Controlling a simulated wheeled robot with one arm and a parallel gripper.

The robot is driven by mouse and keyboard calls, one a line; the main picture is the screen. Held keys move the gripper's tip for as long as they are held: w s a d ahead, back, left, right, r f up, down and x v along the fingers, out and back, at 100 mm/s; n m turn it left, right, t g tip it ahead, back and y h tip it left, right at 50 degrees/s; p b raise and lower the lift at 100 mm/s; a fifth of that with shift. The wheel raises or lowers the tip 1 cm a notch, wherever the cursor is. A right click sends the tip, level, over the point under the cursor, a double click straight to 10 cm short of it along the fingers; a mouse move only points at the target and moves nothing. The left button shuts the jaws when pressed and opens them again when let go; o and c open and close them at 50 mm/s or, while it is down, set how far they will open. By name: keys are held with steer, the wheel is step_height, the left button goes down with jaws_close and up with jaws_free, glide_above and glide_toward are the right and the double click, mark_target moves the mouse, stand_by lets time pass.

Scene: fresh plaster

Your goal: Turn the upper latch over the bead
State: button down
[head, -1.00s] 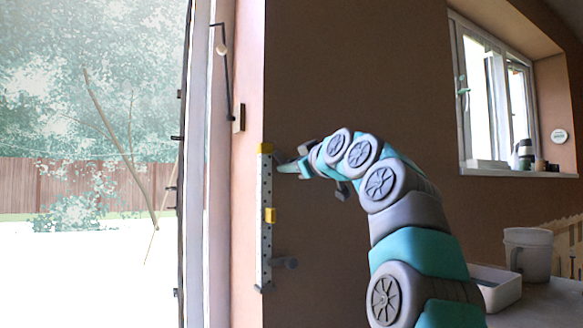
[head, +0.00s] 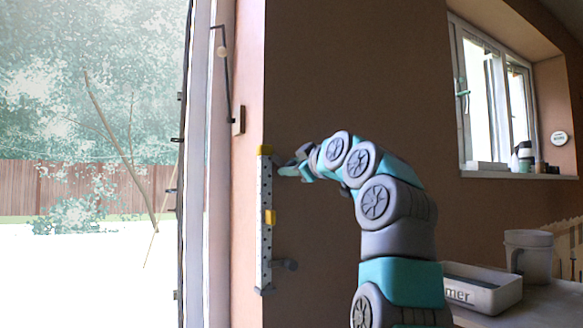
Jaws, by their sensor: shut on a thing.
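The bead (head: 264,240) is an upright, perforated pale metal strip at the wall corner, with a yellow cap at its top and a yellow piece partway down. The upper latch (head: 277,164) is a small dark grey piece just right of the bead's top, mostly covered by my gripper. My gripper (head: 288,170), teal and grey, is shut on this latch from the right. Whether the latch lies across the bead is too small to tell. The lower latch (head: 287,265) is a grey knobbed piece sticking out right of the bead's lower end.
A thin dark rod (head: 227,75) with a small block stands on the wall left of the bead, beside the glazed opening. The brown wall between is bare.

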steer(key=shift+n, duration=0.6)
steer(key=shift+w+n+p, duration=0.1)
steer(key=shift+n+p, duration=0.45)
steer(key=shift+n, duration=0.35)
steer(key=n+p, duration=0.2)
steer(key=n, duration=0.1)
steer(key=shift+n+p, duration=0.3)
steer(key=shift+f+n, duration=0.1)
steer(key=shift+n, duration=0.2)
steer(key=c, duration=0.6)
jaws_free()
